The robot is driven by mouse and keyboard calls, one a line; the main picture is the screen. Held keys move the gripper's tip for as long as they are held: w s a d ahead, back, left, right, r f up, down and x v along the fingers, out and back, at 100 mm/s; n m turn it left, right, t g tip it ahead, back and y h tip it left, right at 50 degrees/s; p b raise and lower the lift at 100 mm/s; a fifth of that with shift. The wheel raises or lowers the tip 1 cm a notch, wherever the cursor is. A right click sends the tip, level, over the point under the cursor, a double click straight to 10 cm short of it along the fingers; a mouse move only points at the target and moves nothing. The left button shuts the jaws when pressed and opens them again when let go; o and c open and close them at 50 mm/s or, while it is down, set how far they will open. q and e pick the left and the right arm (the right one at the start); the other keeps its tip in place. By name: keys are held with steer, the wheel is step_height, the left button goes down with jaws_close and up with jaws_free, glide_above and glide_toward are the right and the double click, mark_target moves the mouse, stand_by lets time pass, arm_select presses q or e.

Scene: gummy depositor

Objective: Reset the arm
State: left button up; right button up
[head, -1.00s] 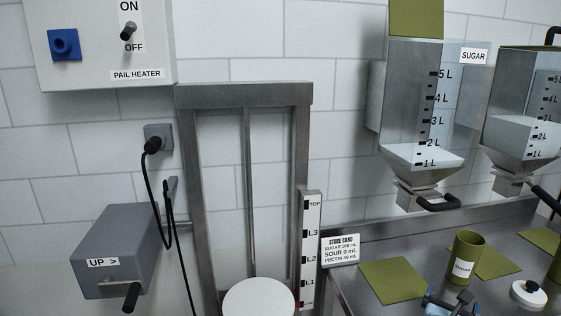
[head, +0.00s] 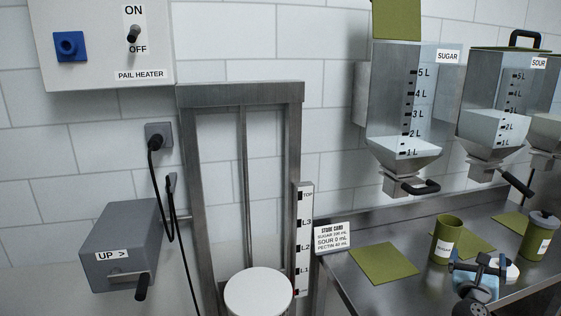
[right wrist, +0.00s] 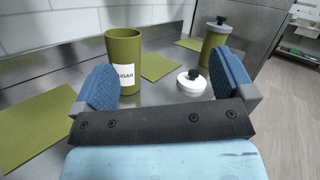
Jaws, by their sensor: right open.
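My right gripper (head: 479,268) is in the lower right of the head view, over the steel counter. In the right wrist view its two blue pads (right wrist: 165,85) are wide apart with nothing between them. The green sugar canister (right wrist: 124,62) stands upright and open-topped beyond the left pad; it also shows in the head view (head: 445,240). A white lid with a dark knob (right wrist: 191,82) lies on the counter beyond the pads, apart from them. My left gripper is in neither view.
A second green canister (head: 537,236) with a lid stands at the right. Green mats (head: 384,263) lie on the counter (head: 350,285). Sugar (head: 403,110) and sour (head: 492,105) hoppers hang above. A lift frame (head: 240,95), white pail lid (head: 258,292) and crank box (head: 121,246) stand left.

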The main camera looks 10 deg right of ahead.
steer(key=d+r+n+t, duration=0.25)
steer(key=d+r, duration=0.35)
steer(key=r, duration=0.3)
steer(key=s+a+f+m+g+y, duration=0.1)
steer(key=s+a+f+m+y, duration=0.15)
steer(key=a+f+m, duration=0.4)
steer(key=s+a+f+m+g+y, duration=0.15)
steer(key=a+f+y, duration=0.25)
steer(key=f, duration=0.6)
steer(key=s+a+f+m+g+y, duration=0.1)
steer(key=s+a+f+m+y, duration=0.25)
steer(key=a+f, duration=0.35)
steer(key=s+a+f+m+g+y, duration=0.5)
steer(key=s+a+f+m+y, duration=0.2)
steer(key=s+a+f+m, duration=0.85)
steer(key=s+a+r+m+t, duration=0.1)
steer(key=a+r+m+t, duration=0.15)
steer(key=a, duration=0.95)
step_height(320, 180, up, 11)
steer(key=p, duration=1.2)
steer(key=shift+s+g+y, duration=0.3)
steer(key=shift+g+y, duration=0.05)
steer(key=shift+y, duration=0.05)
steer(key=shift+r, duration=0.1)
